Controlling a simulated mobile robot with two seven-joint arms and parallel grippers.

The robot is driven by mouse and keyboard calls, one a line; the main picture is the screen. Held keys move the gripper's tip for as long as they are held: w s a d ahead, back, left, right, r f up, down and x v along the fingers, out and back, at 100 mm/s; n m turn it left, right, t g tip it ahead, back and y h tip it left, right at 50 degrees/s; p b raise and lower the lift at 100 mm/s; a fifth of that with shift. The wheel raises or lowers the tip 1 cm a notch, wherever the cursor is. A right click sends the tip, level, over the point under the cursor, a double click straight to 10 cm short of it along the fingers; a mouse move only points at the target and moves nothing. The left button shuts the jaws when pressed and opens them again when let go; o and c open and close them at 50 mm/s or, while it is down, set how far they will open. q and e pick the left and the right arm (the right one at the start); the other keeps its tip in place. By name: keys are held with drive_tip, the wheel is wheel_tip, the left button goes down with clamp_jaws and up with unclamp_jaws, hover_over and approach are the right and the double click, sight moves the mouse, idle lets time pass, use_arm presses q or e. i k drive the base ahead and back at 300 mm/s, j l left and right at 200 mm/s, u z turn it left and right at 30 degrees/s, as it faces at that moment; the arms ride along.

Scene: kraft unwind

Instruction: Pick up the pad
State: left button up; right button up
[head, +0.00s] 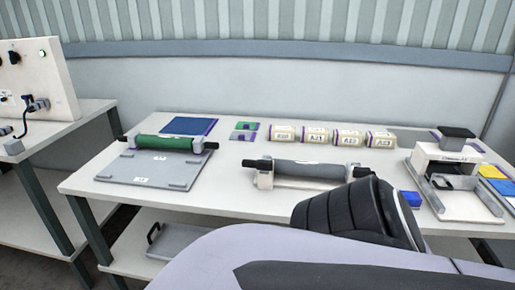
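I cannot tell which item the task calls the pad. A flat blue pad with a dark edge (188,125) lies at the back left of the white table. Two small flat pieces, one green and purple (246,126) and one grey and purple (243,135), lie to its right. A small blue block (411,198) sits at the right, just beside my dark ribbed arm joint. Neither of my grippers is in view. My arm covers the front right of the table.
A green roller (163,142) rests on a grey plate (125,172). A grey roller (310,169) stands mid-table. Several labelled rolls (316,136) line the back. A white stamping device (443,165) is at right. The table's front left (215,198) is clear. A panel (40,80) stands left.

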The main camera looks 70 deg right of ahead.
sight(414, 198)
drive_tip(key=z, duration=3.45)
